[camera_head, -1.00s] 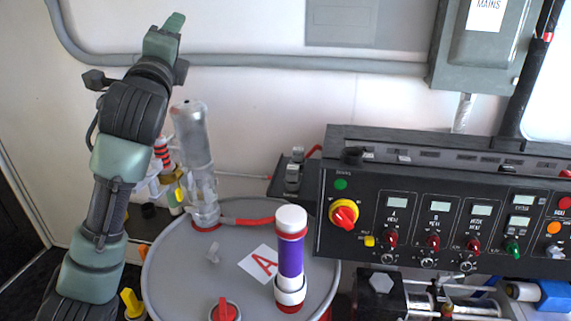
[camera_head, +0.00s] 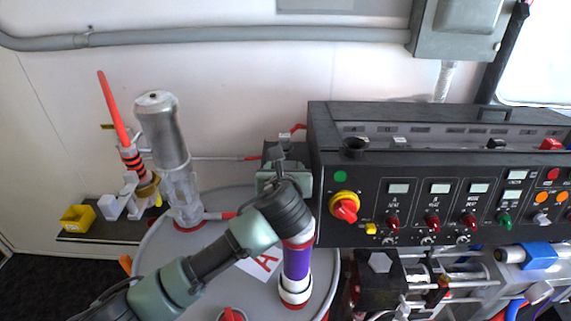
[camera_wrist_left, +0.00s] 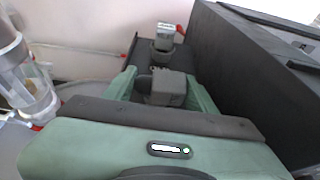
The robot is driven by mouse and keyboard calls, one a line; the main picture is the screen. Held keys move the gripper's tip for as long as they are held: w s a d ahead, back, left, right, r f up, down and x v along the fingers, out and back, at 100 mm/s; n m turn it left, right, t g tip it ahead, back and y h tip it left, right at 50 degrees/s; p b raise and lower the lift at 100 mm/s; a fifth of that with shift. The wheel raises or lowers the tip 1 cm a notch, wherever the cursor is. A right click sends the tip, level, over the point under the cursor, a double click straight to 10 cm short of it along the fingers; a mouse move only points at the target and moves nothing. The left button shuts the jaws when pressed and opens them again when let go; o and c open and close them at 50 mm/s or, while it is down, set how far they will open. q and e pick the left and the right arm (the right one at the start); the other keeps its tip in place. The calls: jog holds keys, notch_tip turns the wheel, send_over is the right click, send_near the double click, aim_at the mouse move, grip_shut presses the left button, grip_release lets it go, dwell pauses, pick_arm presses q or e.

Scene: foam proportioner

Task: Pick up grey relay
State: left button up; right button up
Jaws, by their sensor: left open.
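My left gripper (camera_head: 283,175) reaches in over the drum to the black shelf beside the control console. In the left wrist view its two green fingers (camera_wrist_left: 161,88) are open, one on each side of a grey block-shaped relay (camera_wrist_left: 167,90). I cannot tell whether the fingers touch it. A second grey relay-like block (camera_wrist_left: 165,36) stands farther back on the same dark shelf (camera_wrist_left: 180,58). In the head view the gripper and wrist hide most of the shelf and the near relay. My right gripper is not in view.
The black control console (camera_head: 420,185) stands close on the right of the gripper. The grey drum (camera_head: 200,255) lies below the arm, with a clear cylinder (camera_head: 165,135) on the left and a purple-and-white tube (camera_head: 296,262) beside my wrist.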

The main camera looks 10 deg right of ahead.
pick_arm(q)
jog(key=x, duration=0.1)
jog(key=p+x, duration=0.2)
jog(key=x, duration=0.1)
jog(key=shift+w+a+r, duration=0.1)
jog(key=shift+w+r, duration=0.15)
jog(key=shift+w+f+p, duration=0.1)
jog(key=shift+w+p, duration=0.1)
jog(key=shift+p, duration=0.1)
jog(key=shift+w+f, duration=0.2)
jog(key=shift+w, duration=0.2)
jog(key=shift+d, duration=0.25)
jog(key=c, duration=0.9)
jog(key=shift+r, duration=0.1)
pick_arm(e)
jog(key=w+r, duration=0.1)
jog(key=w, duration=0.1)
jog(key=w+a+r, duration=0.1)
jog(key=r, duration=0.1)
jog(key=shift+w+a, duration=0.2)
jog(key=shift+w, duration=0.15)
